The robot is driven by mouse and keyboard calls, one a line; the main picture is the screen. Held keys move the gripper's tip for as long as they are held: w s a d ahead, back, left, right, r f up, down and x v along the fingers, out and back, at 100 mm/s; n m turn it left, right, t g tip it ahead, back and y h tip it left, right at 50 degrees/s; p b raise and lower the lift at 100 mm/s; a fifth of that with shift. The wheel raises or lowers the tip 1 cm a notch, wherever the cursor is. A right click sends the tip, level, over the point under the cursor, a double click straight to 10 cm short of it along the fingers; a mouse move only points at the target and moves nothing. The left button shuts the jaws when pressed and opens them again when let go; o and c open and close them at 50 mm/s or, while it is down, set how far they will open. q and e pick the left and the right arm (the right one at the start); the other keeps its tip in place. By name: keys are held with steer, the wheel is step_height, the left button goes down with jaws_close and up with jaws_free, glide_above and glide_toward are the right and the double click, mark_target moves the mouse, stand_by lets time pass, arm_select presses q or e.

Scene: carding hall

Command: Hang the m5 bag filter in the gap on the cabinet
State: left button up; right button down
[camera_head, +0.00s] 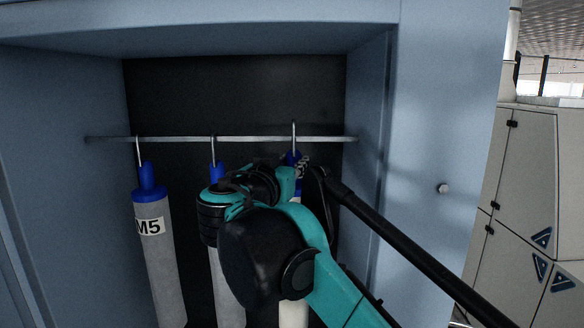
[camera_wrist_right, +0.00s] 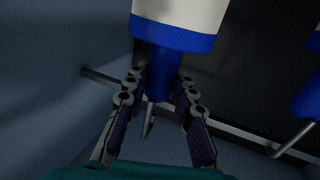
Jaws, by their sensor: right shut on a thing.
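My right gripper (camera_head: 300,168) is shut on the blue neck of a bag filter (camera_head: 290,158) at the right end of the rail (camera_head: 250,139) inside the cabinet. The filter hangs upright, its hook top showing a little above the rail; I cannot tell whether the hook rests on it. The arm hides most of this filter and its label. In the right wrist view the fingers (camera_wrist_right: 160,84) flank the blue neck of the filter (camera_wrist_right: 172,38), its hook by the rail. A filter labelled M5 (camera_head: 160,255) hangs at the left. My left gripper is not in view.
Another filter (camera_head: 217,172) hangs in the middle, partly behind my arm. The blue cabinet's right inner wall (camera_head: 368,130) stands close to the right of the held filter. A cabinet knob (camera_head: 442,188) and pale machine panels (camera_head: 525,170) are further right.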

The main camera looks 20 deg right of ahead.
steer(key=shift+w+d, duration=0.2)
steer(key=shift+w, duration=0.45)
steer(key=shift+w+d, duration=0.15)
steer(key=shift+w, duration=0.5)
steer(key=shift+w+d+f, duration=0.1)
steer(key=shift+w, duration=0.1)
steer(key=shift+s+f+b, duration=0.1)
steer(key=shift+f+b, duration=0.7)
steer(key=shift+f, duration=0.3)
steer(key=c, duration=1.2)
jaws_free()
